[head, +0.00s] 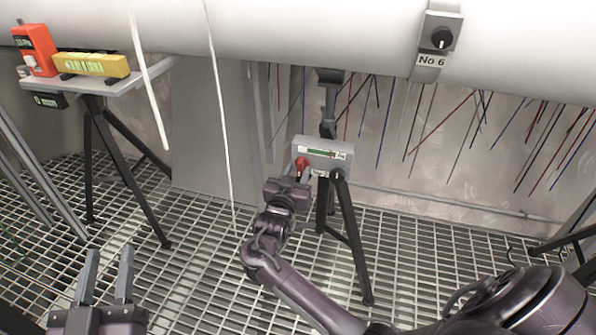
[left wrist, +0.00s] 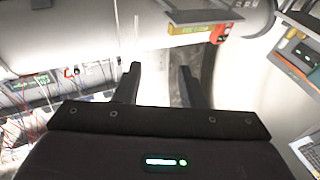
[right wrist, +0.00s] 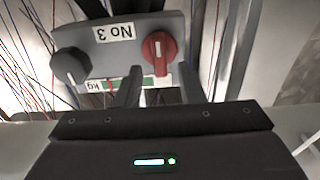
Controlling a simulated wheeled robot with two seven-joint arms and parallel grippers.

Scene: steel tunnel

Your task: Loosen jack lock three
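The jack's grey control box (head: 323,147), labelled No 3 in the right wrist view (right wrist: 115,32), sits on a dark stand. It carries a red knob (right wrist: 158,46), also visible in the head view (head: 302,166), a black knob (right wrist: 70,66) and a green display strip marked kg. My right gripper (right wrist: 159,75) is open, its fingers pointing at the box with the red knob beyond and between the tips. Contact cannot be told. It also shows in the head view (head: 291,180). My left gripper (head: 109,258) is open and empty, low at left.
A shelf (head: 120,83) on a dark tripod holds a yellow level (head: 90,65) and an orange device (head: 35,48). A No 6 bracket (head: 436,40) with a black knob is on the big white pipe (head: 300,35). Cables hang behind the jack; grating covers the floor.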

